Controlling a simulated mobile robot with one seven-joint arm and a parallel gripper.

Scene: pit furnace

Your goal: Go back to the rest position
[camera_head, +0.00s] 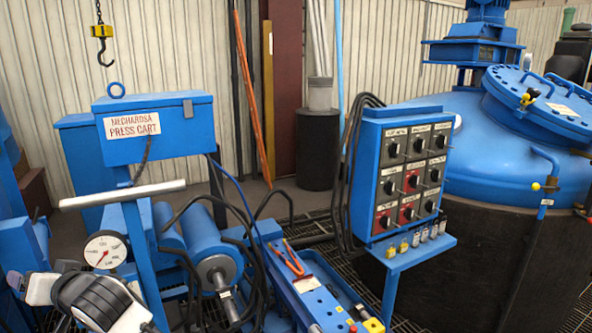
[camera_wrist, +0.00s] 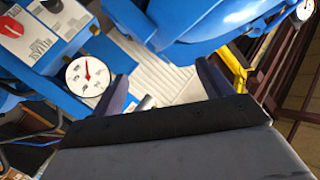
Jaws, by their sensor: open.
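My gripper (camera_wrist: 162,90) shows in the wrist view with its two dark fingers spread apart. Nothing is seen between the fingers; a pale ribbed surface (camera_wrist: 150,68) lies behind the gap. In the head view, white and black parts of my arm are at the lower left, in front of the blue press cart (camera_head: 155,135) and near its round white gauge (camera_head: 105,250). I cannot make out the fingers clearly there. A round gauge (camera_wrist: 90,77) is just left of the left finger in the wrist view.
A blue control panel (camera_head: 371,185) with several knobs stands right of the cart, before a large blue vessel (camera_head: 480,140). Orange-handled pliers (camera_head: 293,262) lie on a blue bench. Black hoses loop beside the cart's rollers. A hook (camera_head: 104,50) hangs at upper left.

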